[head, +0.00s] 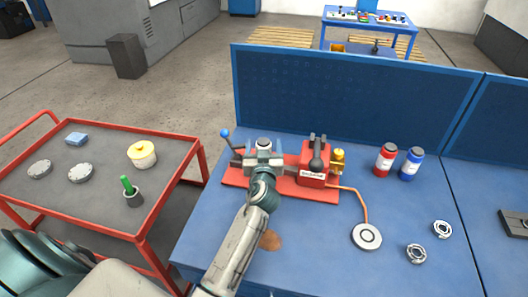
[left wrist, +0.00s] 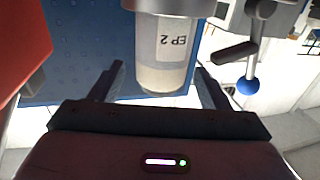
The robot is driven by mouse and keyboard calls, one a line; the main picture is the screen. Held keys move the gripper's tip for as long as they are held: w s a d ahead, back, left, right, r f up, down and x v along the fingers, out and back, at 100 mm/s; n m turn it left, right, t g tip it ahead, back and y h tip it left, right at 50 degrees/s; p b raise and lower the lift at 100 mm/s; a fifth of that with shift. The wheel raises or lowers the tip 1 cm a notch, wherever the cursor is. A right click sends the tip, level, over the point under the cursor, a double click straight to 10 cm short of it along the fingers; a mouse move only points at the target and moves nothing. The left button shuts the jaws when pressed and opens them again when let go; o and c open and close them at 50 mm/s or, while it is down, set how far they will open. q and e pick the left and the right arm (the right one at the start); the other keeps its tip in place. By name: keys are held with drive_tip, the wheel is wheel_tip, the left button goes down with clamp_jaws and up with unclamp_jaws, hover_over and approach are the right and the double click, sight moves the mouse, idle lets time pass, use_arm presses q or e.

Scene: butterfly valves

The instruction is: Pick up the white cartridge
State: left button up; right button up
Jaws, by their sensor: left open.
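The white cartridge (left wrist: 163,72) shows in the left wrist view, with a label reading "EP 2" upside down in the picture. It sits against a grey metal collar (left wrist: 178,6) at the top of that view. My left gripper (left wrist: 160,76) is open, with one finger on each side of the cartridge and a gap visible beside it. In the head view my left gripper (head: 263,163) is at the left part of the red fixture (head: 238,182). It hides much of the fixture there. My right gripper is not in view.
A lever with a blue ball (head: 225,133) stands left of the gripper. A red block (head: 312,178) stands close to its right. Red (head: 385,160) and blue (head: 411,164) bottles stand farther right.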

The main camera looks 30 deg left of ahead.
sight(263, 139)
use_arm(q)
drive_tip(key=shift+p+x, duration=0.3)
drive_tip(key=shift+x, duration=1.25)
drive_tip(key=shift+s, duration=0.15)
drive_tip(key=shift+c, duration=0.7)
drive_tip(key=c, duration=1)
drive_tip(key=shift+c, duration=0.2)
drive_tip(key=shift+r, duration=0.1)
